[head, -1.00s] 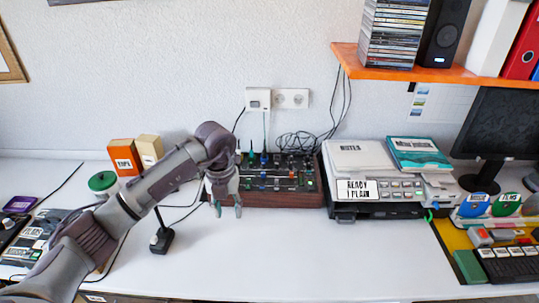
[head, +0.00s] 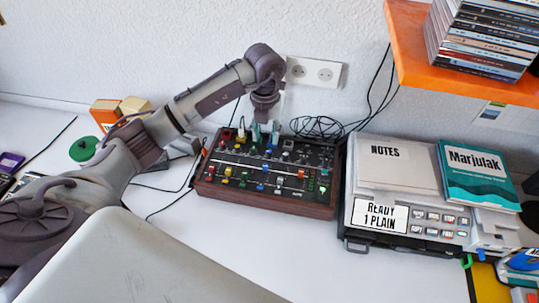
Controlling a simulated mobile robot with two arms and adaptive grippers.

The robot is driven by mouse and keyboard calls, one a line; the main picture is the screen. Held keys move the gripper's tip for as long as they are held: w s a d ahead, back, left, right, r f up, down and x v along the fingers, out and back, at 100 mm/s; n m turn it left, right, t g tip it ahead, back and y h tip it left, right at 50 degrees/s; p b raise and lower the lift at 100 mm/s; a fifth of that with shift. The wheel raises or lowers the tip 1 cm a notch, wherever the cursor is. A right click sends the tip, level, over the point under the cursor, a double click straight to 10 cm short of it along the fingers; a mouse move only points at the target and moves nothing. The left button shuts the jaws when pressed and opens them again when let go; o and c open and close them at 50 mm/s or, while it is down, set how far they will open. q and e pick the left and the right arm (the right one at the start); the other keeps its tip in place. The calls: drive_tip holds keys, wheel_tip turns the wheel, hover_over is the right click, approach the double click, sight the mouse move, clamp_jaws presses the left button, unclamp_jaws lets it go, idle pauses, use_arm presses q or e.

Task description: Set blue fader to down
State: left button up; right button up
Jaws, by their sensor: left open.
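The mixer (head: 272,203) is a dark box with a wooden front, lying on the white desk in the middle of the head view. Its panel carries small red, yellow, green, white and blue caps. Blue caps (head: 266,167) show near the middle of the panel and lower down; they are too small to tell which is the blue fader or how it is set. My left gripper (head: 265,133) is open and points down over the back part of the mixer, near the plugs there. I cannot tell whether it touches anything. My right gripper is out of view.
A grey machine (head: 400,232) with notes and a teal book (head: 477,172) stands close on the right. An orange shelf (head: 450,65) with stacked discs hangs at upper right. Black cables (head: 318,127) lie behind the mixer. A green round thing (head: 84,148) stands left. Desk in front is partly clear.

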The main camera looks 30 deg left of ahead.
sight(266, 164)
use_arm(q)
wheel_tip(266, 164, down, 11)
drive_tip(key=shift+s+f+p, duration=0.1)
drive_tip(key=shift+s+p, duration=0.05)
drive_tip(key=shift+p, duration=0.8)
drive_tip(key=shift+f, duration=0.6)
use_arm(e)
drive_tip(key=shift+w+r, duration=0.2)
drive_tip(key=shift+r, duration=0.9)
use_arm(q)
clamp_jaws()
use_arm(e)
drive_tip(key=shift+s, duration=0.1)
